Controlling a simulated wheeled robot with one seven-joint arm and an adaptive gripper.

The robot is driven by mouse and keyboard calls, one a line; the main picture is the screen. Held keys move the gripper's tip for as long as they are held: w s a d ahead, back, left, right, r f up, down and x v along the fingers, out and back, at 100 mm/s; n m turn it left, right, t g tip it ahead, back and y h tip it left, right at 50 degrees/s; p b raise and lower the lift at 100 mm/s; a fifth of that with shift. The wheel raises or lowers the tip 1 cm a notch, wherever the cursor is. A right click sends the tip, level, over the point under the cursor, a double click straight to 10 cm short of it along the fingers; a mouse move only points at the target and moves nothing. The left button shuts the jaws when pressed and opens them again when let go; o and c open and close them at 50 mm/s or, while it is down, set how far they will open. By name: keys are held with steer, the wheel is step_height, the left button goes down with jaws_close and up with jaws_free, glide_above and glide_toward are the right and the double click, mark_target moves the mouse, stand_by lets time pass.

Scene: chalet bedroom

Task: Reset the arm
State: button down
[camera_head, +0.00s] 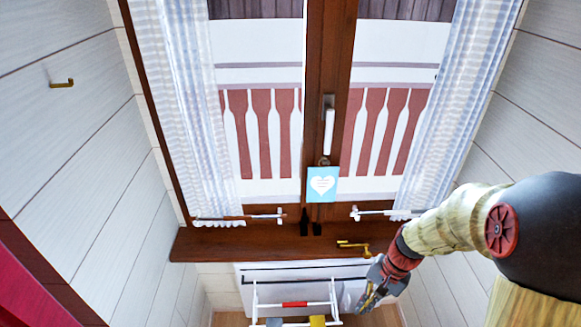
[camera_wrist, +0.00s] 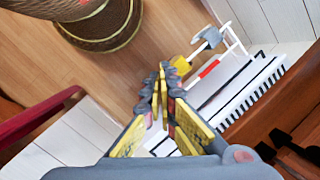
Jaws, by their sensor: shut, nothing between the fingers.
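My gripper (camera_head: 366,302) points downward in the head view, in front of the white radiator and below the wooden window sill. My arm reaches in from the right edge. In the wrist view the fingertips of my gripper (camera_wrist: 163,78) are together, with nothing seen between them. A white rack (camera_head: 333,296) with red and yellow parts is just left of my gripper in the head view. In the wrist view this rack (camera_wrist: 232,38) is beyond the fingertips to the right; I cannot tell the exact gap.
The window sill (camera_head: 230,243) juts out above the radiator (camera_head: 255,275). A brass handle-like piece (camera_head: 352,245) is at the sill, near my wrist. A round brown thing (camera_wrist: 105,25) stands on the wooden floor (camera_wrist: 185,25). A red edge (camera_wrist: 40,115) is at left.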

steer(key=s+r+n+t+h, duration=0.1)
steer(key=s+r, duration=0.3)
steer(key=r, duration=0.4)
steer(key=s+r+n+t+h, duration=0.1)
steer(key=s+r+n+t, duration=0.2)
steer(key=r, duration=0.6)
steer(key=s+a+r+n+t+h, duration=0.1)
steer(key=s+r+n+t, duration=0.1)
steer(key=s+r, duration=0.3)
step_height(320, 180, up, 4)
steer(key=shift+r+n+t, duration=0.1)
steer(key=shift+n+t, duration=0.2)
steer(key=shift+n, duration=0.2)
steer(key=shift+a, duration=0.1)
